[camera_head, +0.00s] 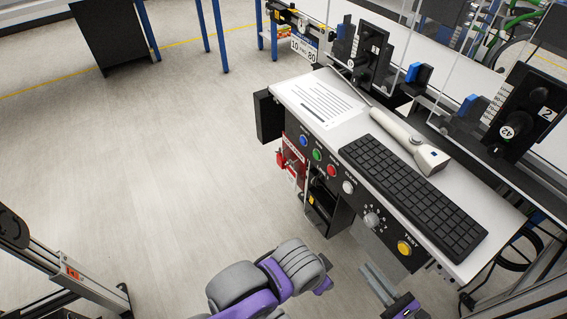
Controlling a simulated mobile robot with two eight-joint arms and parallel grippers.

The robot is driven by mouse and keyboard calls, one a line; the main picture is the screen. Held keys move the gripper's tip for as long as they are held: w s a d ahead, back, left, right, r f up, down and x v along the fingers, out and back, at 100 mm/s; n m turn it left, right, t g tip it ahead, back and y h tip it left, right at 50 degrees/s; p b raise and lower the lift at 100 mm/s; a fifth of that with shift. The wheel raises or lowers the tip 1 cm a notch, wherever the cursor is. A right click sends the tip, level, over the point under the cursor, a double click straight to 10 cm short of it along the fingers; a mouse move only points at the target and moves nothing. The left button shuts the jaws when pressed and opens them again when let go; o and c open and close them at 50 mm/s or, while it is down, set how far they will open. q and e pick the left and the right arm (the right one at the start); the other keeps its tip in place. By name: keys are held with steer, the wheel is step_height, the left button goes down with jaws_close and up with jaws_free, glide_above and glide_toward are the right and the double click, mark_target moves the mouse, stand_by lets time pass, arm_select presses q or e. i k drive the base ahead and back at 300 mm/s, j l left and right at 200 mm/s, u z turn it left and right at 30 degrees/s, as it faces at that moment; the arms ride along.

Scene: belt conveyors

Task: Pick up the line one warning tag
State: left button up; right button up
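A red and white tag (293,166) hangs at the left front of the control console (345,176), below its coloured buttons. Red parts beside it look like a lock; its print is too small to read. My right gripper (376,282) is at the bottom, right of centre, below the console's front edge. It is well apart from the tag. Its two grey fingers lie close together, and I cannot tell whether a gap is between them. I see nothing held. My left gripper is not in view.
The console top carries a printed sheet (316,100), a handheld scanner (412,139) and a black keyboard (412,196). Numbered black units (520,112) stand behind it. A dark open bin (322,205) hangs below.

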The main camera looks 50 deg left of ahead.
mark_target(292, 175)
steer(key=j, duration=1.25)
steer(key=i, duration=0.05)
